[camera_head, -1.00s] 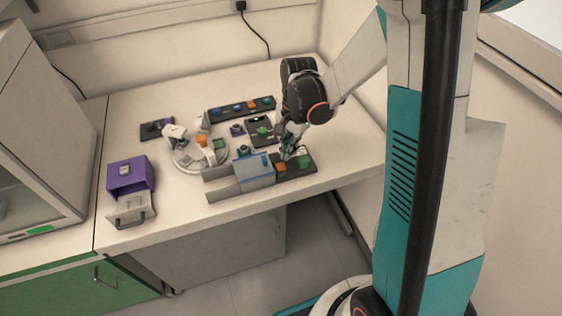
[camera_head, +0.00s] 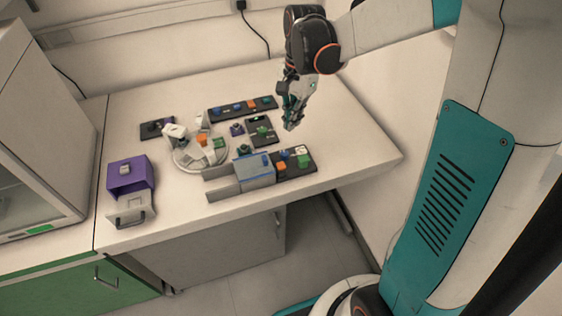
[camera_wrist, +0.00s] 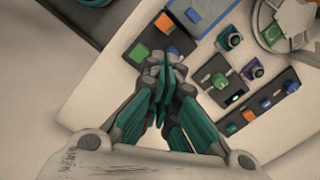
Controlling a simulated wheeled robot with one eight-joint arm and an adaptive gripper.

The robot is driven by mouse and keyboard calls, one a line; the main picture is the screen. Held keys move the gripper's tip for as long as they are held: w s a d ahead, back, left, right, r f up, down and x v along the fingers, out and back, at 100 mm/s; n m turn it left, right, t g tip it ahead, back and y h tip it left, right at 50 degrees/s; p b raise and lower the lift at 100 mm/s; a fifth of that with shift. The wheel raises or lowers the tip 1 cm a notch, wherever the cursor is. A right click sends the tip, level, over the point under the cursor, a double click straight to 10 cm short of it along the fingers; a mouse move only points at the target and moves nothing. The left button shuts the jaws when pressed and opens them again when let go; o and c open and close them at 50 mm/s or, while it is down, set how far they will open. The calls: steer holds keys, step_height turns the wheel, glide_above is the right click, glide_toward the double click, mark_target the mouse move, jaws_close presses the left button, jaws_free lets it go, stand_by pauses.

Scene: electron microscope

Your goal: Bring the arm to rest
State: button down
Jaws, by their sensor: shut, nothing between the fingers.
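My gripper (camera_head: 290,122) hangs above the right part of the table, clear of the things on it. In the wrist view its teal fingers (camera_wrist: 163,75) are closed together with nothing between them. My arm reaches in from the upper right in the head view. The small black panel (camera_head: 299,165) with orange, blue and green blocks lies below the gripper, towards the table's front edge.
The white table (camera_head: 340,115) is bare at right. A cabinet (camera_head: 35,130) stands at far left.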

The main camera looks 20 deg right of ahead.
steer(key=shift+r, duration=0.45)
steer(key=s+a+r+n+t, duration=0.1)
steer(key=s+r+n+t, duration=0.2)
steer(key=s+n, duration=0.3)
steer(key=s+a+r+n+t+h, duration=0.1)
steer(key=s+r+n+t, duration=0.3)
steer(key=s, duration=0.6)
steer(key=shift+s+a+r+n+t, duration=0.35)
steer(key=shift+a+r+n, duration=0.1)
steer(key=shift+n, duration=0.55)
